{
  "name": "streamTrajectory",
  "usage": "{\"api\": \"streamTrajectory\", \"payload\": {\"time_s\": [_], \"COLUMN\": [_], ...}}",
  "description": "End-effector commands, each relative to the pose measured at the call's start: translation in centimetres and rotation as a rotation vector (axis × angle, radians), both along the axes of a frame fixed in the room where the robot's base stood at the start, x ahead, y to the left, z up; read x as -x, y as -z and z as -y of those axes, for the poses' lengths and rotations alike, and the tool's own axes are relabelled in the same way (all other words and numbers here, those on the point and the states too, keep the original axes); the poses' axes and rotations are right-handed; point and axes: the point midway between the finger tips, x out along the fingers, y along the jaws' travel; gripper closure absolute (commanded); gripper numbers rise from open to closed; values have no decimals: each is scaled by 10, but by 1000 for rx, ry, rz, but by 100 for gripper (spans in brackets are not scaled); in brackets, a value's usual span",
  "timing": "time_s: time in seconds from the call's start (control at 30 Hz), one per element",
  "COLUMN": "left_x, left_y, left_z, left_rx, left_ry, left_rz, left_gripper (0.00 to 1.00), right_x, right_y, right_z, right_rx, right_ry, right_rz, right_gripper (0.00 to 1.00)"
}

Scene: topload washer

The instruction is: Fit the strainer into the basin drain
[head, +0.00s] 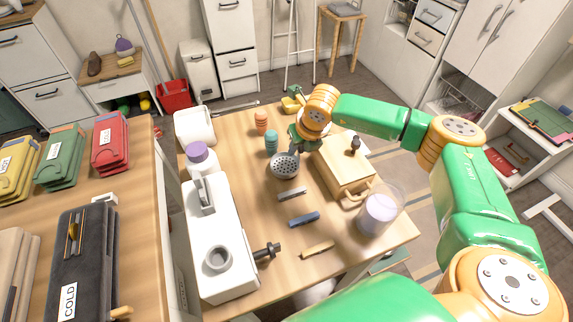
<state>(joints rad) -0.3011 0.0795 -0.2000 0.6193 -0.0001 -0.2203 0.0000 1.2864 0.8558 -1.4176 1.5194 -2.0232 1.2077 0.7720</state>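A round grey strainer (285,165) with many small holes shows near the middle of the wooden table, its perforated face toward me. My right gripper (299,144) is just above and beside it in the picture, pointing down from the orange wrist. Its fingertips are small and overlap the strainer's upper edge, so I cannot tell whether they grip it. I cannot make out for sure which opening is the basin drain. My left gripper is out of view.
A wooden box (345,172) and a clear jar (379,214) stand to the right. Orange (261,122) and teal (271,143) items stand behind left. Grey (292,194), blue (304,219) and tan (318,249) bars lie in front. A white tub (194,126) is at back left.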

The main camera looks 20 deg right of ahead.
Motion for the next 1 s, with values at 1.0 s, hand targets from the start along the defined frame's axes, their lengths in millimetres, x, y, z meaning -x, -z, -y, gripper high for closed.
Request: {"api": "streamTrajectory", "payload": {"time_s": [1.0], "left_x": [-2], "left_y": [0], "left_z": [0], "left_rx": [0], "left_ry": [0], "left_rz": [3], "left_gripper": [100], "right_x": [0], "right_y": [0], "right_z": [0], "right_rx": [0], "right_ry": [0], "right_rz": [0], "right_gripper": [100]}}
